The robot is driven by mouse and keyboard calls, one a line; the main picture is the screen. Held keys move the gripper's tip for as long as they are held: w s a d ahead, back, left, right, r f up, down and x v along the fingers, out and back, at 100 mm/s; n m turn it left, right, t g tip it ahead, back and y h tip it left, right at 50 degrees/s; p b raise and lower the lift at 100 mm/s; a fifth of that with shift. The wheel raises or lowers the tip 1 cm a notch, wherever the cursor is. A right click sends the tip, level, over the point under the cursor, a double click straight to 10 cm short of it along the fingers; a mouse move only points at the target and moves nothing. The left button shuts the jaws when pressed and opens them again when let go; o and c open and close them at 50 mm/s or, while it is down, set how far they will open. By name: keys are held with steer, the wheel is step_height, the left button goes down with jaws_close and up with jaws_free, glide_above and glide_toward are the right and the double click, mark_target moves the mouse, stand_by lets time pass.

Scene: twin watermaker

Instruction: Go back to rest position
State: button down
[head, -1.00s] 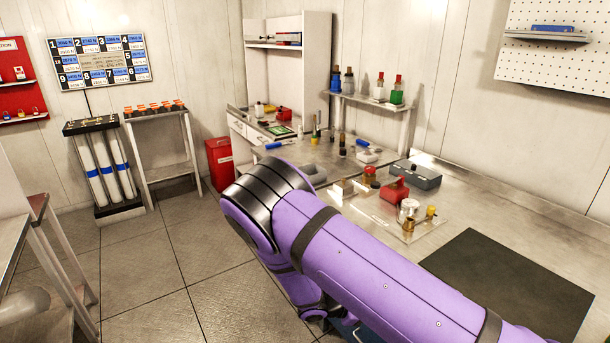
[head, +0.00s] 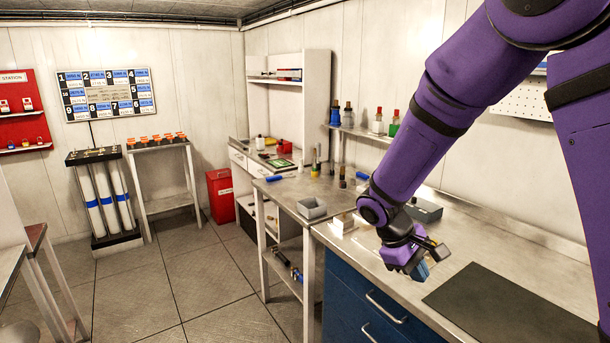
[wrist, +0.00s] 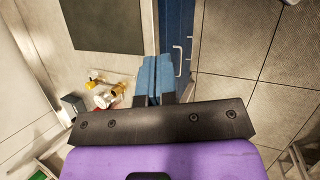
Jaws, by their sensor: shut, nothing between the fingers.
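My gripper (head: 421,270) hangs at the end of my purple arm, above the front edge of the steel workbench (head: 500,265) in the head view. In the wrist view its blue fingers (wrist: 154,78) are side by side, shut, with nothing between them. The fingers point down and touch nothing that I can see. Small fittings (wrist: 106,93) lie on the bench beside the gripper in the wrist view. In the head view my arm hides part of the bench top behind it.
A dark mat (head: 510,308) lies on the bench at right. A grey bin (head: 312,208) and several bottles stand on the side table. Blue drawers (head: 365,305) are below the bench. A red box (head: 220,195) and a rack of white cylinders (head: 104,200) stand further back.

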steer(key=s+d+r+m+t+y, duration=0.4)
steer(key=s+r, duration=0.6)
steer(key=r, duration=0.5)
steer(key=s+d+r+m+t+y, duration=0.1)
steer(key=s+r, duration=0.2)
steer(key=s, duration=0.3)
steer(key=s+d+r+m+t+y, duration=0.1)
steer(key=s+r+m, duration=0.1)
steer(key=s, duration=0.4)
steer(key=shift+s+d+r+m+t, duration=0.3)
steer(key=shift+d+r, duration=0.1)
steer(key=shift+r, duration=0.35)
